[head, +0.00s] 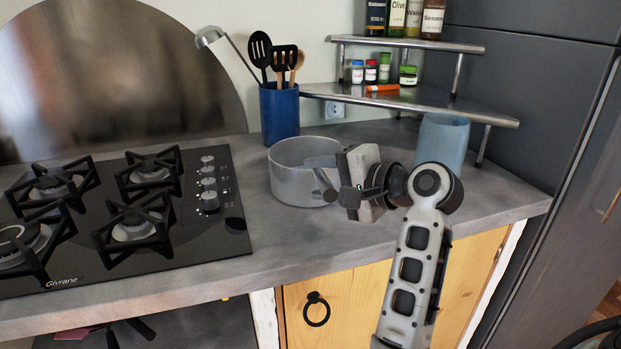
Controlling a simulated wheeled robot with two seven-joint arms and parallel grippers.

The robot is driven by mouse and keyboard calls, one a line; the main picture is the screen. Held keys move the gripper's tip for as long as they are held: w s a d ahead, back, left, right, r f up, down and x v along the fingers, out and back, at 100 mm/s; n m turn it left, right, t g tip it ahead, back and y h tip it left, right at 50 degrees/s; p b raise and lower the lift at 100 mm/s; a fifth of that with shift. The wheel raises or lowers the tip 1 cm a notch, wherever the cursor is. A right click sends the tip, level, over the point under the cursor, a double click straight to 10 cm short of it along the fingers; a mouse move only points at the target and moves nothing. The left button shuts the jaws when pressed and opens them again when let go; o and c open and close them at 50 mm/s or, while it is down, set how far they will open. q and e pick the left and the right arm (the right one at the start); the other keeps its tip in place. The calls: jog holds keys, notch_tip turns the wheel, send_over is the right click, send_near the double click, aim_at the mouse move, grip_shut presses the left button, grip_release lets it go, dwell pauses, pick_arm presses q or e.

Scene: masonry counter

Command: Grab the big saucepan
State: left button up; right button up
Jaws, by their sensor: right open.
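A big grey metal saucepan (291,186) stands upright on the counter, right of the gas hob. Its right side is partly hidden behind my right gripper, and I cannot make out its handle clearly. My right gripper (325,180) comes in from the lower right, with its fingers at the pan's front right side, overlapping the rim in the picture. The gripper is open. I cannot tell whether a finger touches the pan or reaches inside the rim. My left gripper is out of view.
A black gas hob (215,243) fills the left of the counter (330,246). Behind the pan stands a blue utensil holder (279,115). A light blue container (442,142) is behind my gripper, beneath a corner shelf (420,98) with jars and bottles. A dark tall cabinet (545,95) bounds the right.

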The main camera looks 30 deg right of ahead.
grip_shut()
dwell(1.4)
jog(key=shift+r, duration=0.15)
